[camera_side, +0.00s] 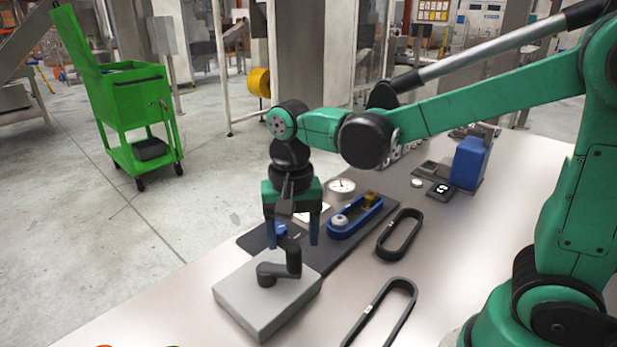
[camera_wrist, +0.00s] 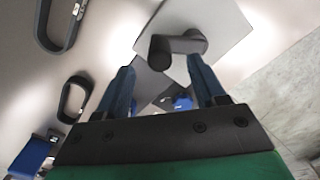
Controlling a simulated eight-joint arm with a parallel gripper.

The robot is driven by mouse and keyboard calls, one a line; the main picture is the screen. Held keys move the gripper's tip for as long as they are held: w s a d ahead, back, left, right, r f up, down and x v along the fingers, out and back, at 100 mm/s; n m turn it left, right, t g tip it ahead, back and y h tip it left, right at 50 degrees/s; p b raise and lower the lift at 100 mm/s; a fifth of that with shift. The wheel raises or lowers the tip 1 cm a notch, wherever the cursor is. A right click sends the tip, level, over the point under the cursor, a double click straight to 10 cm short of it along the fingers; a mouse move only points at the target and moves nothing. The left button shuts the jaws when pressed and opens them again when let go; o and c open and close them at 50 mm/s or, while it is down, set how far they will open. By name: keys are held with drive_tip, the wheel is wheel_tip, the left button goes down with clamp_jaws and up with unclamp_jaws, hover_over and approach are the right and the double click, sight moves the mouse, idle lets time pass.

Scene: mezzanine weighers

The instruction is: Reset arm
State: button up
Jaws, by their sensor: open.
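My gripper (camera_side: 293,232) hangs pointing down over the near left part of the table, its two blue fingers apart with nothing between them. It also shows in the wrist view (camera_wrist: 163,80), with a clear gap between the fingers. Just in front of it is a grey block (camera_side: 248,300) carrying a black crank handle (camera_side: 283,268). The handle's upright knob stands close to the fingers in the side view; I cannot tell whether they touch. In the wrist view the handle (camera_wrist: 172,45) lies beyond the fingertips on the pale block (camera_wrist: 222,22).
A dark mat (camera_side: 322,259) behind the block holds a blue tray (camera_side: 371,221) with small parts and a round white dial (camera_side: 341,186). Two black belt loops (camera_side: 399,234) (camera_side: 379,310) lie to the right. A blue box (camera_side: 469,163) stands farther back. A green cart (camera_side: 135,110) is on the floor.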

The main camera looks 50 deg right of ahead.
drive_tip(key=shift+r, duration=0.65)
